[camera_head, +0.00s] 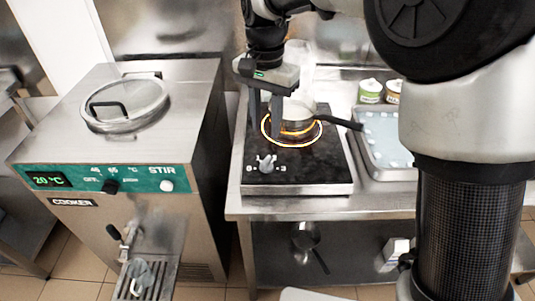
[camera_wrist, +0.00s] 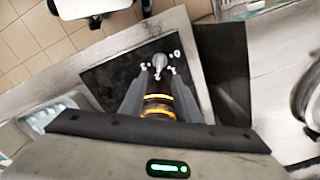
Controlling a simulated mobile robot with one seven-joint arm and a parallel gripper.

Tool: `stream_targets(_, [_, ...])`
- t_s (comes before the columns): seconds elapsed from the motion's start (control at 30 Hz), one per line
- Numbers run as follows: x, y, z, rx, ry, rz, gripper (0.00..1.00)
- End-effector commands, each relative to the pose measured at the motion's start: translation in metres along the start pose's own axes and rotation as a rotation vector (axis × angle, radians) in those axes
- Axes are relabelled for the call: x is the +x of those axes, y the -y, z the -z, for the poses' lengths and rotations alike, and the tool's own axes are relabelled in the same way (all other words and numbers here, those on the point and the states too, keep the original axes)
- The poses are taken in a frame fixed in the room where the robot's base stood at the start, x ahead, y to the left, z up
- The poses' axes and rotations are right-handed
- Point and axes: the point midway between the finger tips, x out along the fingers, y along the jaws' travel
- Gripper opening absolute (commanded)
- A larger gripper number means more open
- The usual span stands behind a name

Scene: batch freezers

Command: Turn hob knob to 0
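The hob (camera_head: 325,172) is a black glass plate in a steel frame on the counter. Its grey knob (camera_head: 266,163) is at the front left, between a 0 mark on the left and a 3 on the right; its exact pointing is too small to tell. An orange ring glows around a small pan (camera_head: 297,113) with a dark handle. My gripper (camera_head: 265,122) points down above the hob's left side, behind the knob in the head view. In the wrist view my gripper (camera_wrist: 159,72) is open, with the knob (camera_wrist: 160,62) showing between its fingertips; contact cannot be told.
A steel cooker (camera_head: 155,215) with a round lid and its own black knob stands left of the counter. A steel tray (camera_head: 390,150) with white pieces lies right of the hob, with tubs (camera_head: 370,91) behind. The counter's front strip is bare.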

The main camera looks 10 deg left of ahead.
Motion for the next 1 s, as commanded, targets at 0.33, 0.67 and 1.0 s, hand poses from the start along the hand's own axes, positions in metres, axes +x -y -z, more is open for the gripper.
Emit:
stream_targets(0.33, [0.076, -0.001, 0.000, -0.001, 0.002, -0.003, 0.30])
stream_targets(0.67, [0.105, -0.001, 0.000, -0.001, 0.000, 0.000, 0.30])
stream_targets(1.0, [0.106, 0.000, 0.000, -0.001, -0.001, 0.001, 0.18])
